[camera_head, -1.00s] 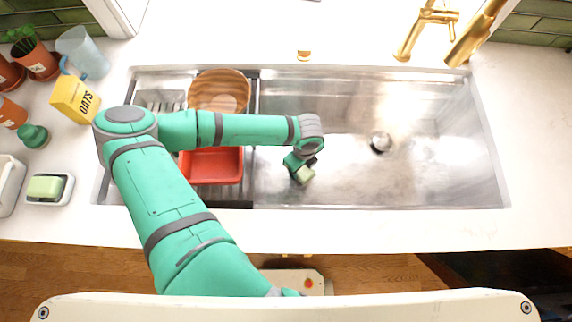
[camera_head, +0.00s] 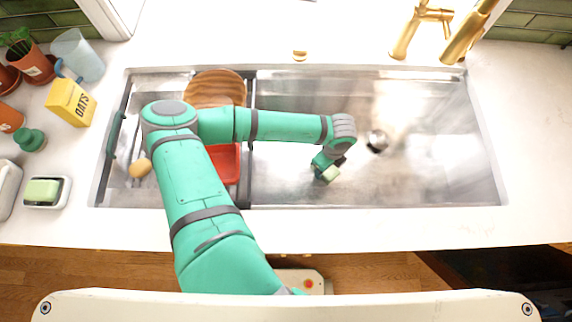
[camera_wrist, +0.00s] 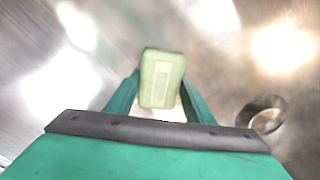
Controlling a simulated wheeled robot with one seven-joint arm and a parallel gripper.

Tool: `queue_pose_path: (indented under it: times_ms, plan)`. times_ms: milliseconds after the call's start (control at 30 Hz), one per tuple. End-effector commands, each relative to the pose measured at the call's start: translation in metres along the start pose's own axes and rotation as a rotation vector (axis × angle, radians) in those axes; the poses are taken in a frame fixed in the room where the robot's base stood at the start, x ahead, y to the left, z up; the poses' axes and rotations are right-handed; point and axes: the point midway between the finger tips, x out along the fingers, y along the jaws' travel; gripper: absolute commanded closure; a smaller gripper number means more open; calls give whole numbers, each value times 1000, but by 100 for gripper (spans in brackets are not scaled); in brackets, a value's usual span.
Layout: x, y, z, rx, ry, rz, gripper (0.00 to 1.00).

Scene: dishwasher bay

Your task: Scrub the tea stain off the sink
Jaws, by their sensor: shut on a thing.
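My gripper (camera_head: 326,168) is over the middle of the steel sink (camera_head: 420,150), near its front side. It is shut on a pale green sponge (camera_head: 331,174). In the wrist view the sponge (camera_wrist: 161,78) sits between the two green fingers, its far end pointing out beyond them. The sink floor (camera_wrist: 60,90) lies below it; I cannot tell whether the sponge touches it. The floor shows cloudy brownish patches and bright glare, and I cannot make out a distinct tea stain. The sink area under my gripper is hidden.
The drain (camera_head: 377,140) is just right of my gripper. Gold taps (camera_head: 430,30) rise behind. An oats box (camera_head: 71,102) and a soap dish (camera_head: 47,191) stand on the left counter. The sink's right side is clear.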

Motion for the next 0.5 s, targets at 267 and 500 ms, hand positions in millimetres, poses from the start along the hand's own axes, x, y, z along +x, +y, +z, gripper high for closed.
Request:
queue_pose_path:
  times_ms: [267,500]
  plan:
    - [-8,-14,-12,2,-1,-2,73]
    - [-38,-14,-14,7,-1,-2,73]
